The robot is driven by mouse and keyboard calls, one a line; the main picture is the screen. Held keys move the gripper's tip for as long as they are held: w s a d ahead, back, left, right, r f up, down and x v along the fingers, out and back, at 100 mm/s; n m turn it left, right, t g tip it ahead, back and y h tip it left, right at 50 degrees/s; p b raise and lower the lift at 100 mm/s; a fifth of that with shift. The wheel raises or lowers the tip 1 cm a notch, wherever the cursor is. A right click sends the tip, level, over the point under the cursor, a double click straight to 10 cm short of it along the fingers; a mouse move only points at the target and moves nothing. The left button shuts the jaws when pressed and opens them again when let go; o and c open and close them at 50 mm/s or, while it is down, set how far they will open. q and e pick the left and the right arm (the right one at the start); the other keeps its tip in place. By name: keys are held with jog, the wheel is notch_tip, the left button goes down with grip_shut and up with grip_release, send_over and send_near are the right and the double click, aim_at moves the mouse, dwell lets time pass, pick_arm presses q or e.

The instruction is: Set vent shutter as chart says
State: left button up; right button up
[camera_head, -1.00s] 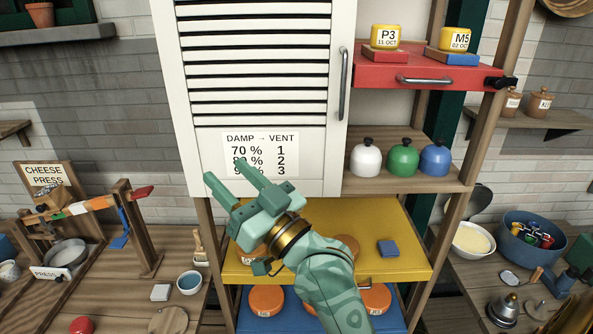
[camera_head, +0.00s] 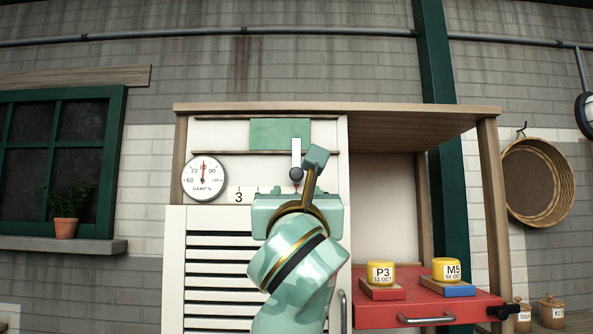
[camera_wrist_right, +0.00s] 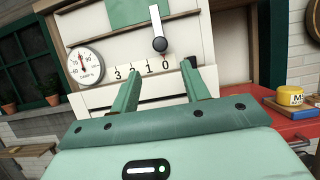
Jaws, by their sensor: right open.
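The vent slider is a white strip with a dark knob (camera_head: 297,174), below a green panel (camera_head: 280,133). In the right wrist view the knob (camera_wrist_right: 160,44) sits just above the 0 of the scale (camera_wrist_right: 141,70), which runs 3, 2, 1, 0 from left to right. The round damp gauge (camera_head: 203,177) has its needle almost straight up, right of the 70. My right gripper (camera_wrist_right: 165,73) is open and empty, fingers either side of the knob's line, apparently short of it. In the head view it (camera_head: 314,162) hides part of the scale. The chart is out of view.
A potted plant (camera_head: 65,220) stands on the left sill.

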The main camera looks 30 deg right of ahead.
aim_at(296, 177)
jog(key=p+x, duration=0.5)
jog(key=x, duration=0.6)
jog(key=shift+w+d+r, duration=0.2)
jog(key=shift+d, duration=0.05)
jog(key=shift+w+d+r+p, duration=0.1)
jog(key=shift+w+d+p, duration=0.2)
jog(key=shift+w+p, duration=0.2)
grip_shut()
